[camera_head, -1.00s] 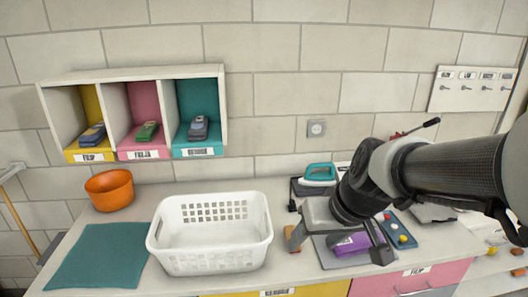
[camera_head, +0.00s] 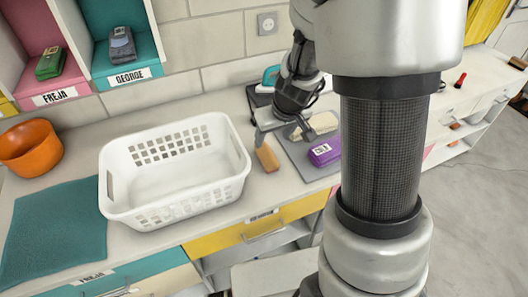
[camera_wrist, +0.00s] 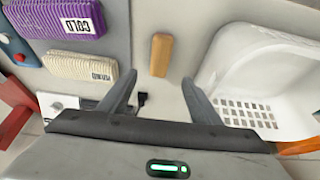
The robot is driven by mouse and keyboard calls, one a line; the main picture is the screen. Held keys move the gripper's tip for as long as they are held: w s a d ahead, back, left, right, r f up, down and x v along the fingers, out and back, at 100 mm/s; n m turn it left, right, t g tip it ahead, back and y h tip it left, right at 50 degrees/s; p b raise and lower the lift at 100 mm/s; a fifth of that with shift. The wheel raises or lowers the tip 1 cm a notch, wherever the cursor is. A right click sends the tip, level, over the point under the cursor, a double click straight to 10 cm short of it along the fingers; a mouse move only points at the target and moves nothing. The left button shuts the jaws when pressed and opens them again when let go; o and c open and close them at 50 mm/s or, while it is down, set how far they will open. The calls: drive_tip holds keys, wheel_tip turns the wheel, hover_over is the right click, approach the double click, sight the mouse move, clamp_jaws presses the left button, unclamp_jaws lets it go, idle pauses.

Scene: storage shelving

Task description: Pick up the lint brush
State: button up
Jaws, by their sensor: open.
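The lint brush appears to be the small tan wooden piece (camera_head: 267,158) lying on the counter between the white basket and the grey mat. In the wrist view the tan piece (camera_wrist: 161,56) lies just beyond the fingertips, roughly centred between them. Only its plain wooden top shows; any bristle side is hidden. My gripper (camera_head: 283,131) is open and empty, above the counter close to the brush. In the wrist view my gripper (camera_wrist: 159,79) has its two fingers spread apart with nothing between them.
The white basket (camera_head: 125,212) stands close on the left of the brush. A purple folded item (camera_head: 324,152) and a cream one (camera_head: 318,126) lie on the grey mat (camera_head: 300,162) to the right. An orange bowl (camera_head: 30,147) and teal cloth (camera_head: 50,225) are farther left.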

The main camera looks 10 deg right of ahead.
sight(266, 153)
drive_tip(key=b+x, duration=0.2)
drive_tip(key=x, duration=0.6)
drive_tip(key=shift+b+x, duration=0.75)
drive_tip(key=shift+x, duration=1.75)
drive_tip(key=shift+s+f, duration=0.2)
drive_tip(key=shift+f, duration=0.05)
drive_tip(key=c, duration=1.2)
drive_tip(key=shift+r, duration=0.1)
wheel_tip(266, 153, up, 10)
drive_tip(key=p, duration=0.4)
drive_tip(key=shift+r, duration=0.1)
